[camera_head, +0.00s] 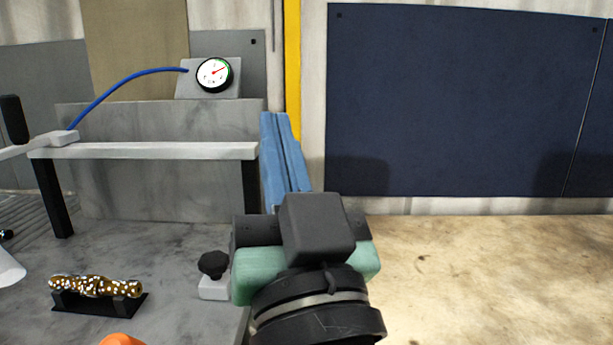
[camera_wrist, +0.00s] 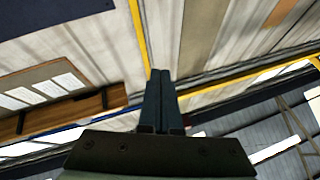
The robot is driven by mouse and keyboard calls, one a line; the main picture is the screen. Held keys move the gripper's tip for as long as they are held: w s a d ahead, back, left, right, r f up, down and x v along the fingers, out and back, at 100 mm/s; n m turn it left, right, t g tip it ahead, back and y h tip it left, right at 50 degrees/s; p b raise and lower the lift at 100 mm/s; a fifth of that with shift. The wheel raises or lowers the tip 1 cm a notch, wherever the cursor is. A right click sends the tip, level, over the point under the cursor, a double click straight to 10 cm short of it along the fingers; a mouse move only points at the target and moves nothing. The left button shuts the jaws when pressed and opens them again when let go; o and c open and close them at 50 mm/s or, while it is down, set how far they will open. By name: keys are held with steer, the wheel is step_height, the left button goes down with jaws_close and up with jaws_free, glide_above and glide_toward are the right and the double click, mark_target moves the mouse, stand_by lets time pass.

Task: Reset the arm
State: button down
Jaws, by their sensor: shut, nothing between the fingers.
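My gripper (camera_head: 276,116) is in front of me, just right of the grey machine, with its blue fingers pointing up and away. In the wrist view the two dark fingers (camera_wrist: 161,73) lie side by side, closed together with nothing between them. My wrist hides part of the machine's right edge and the floor behind it.
The grey machine bed (camera_head: 180,250) fills the left. On it are a speckled gold part (camera_head: 95,286) on a black cradle, a black knob (camera_head: 212,264) and a pale bar (camera_head: 150,151) on black legs. A pressure gauge (camera_head: 214,74) stands behind. Open floor (camera_head: 490,275) lies right.

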steer(key=s+d+r+m+t+h+p, duration=0.15)
steer(key=s+r+t+h, duration=0.35)
steer(key=r, duration=0.6)
step_height(320, 180, up, 21)
steer(key=g+p, duration=0.1)
steer(key=p, duration=2)
steer(key=shift+s+d, duration=0.35)
steer(key=shift+s, duration=0.05)
